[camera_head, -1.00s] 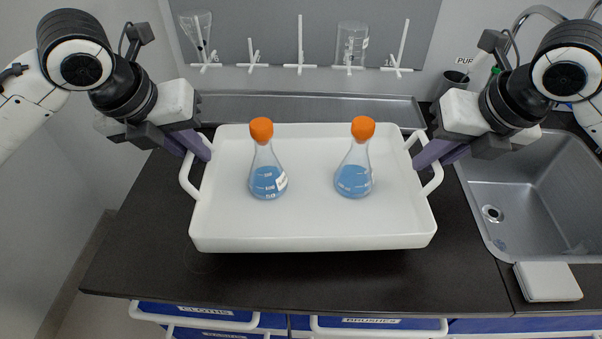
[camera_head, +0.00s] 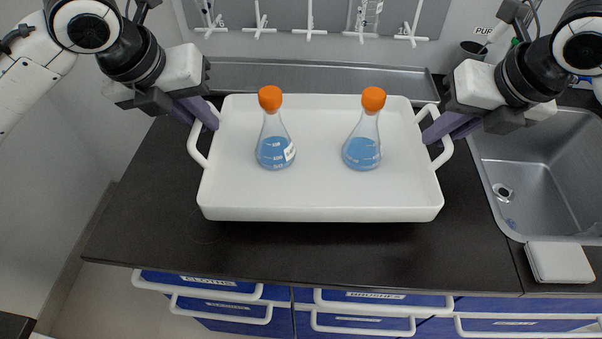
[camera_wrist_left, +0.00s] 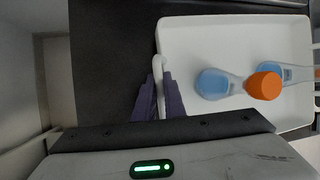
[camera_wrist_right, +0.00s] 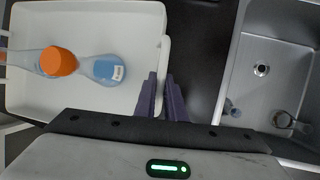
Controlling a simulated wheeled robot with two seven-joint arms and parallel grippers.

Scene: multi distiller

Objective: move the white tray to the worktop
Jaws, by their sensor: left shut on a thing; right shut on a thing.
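The white tray (camera_head: 320,205) is in the middle of the head view, over the dark worktop (camera_head: 150,235). I cannot tell for certain whether it touches the worktop. Two conical flasks with blue liquid and orange caps, the left flask (camera_head: 274,150) and the right flask (camera_head: 363,150), stand upright in it. My left gripper (camera_head: 205,117) is shut on the tray's left handle, also seen in the left wrist view (camera_wrist_left: 158,95). My right gripper (camera_head: 432,133) is shut on the tray's right handle, also seen in the right wrist view (camera_wrist_right: 163,92).
A steel sink (camera_head: 545,170) lies to the right, with a white block (camera_head: 558,263) at its front corner. A pegboard (camera_head: 310,15) with glassware is behind, above a grey trough (camera_head: 320,75). Blue drawers (camera_head: 380,322) are below the front edge. Bare worktop lies left and front.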

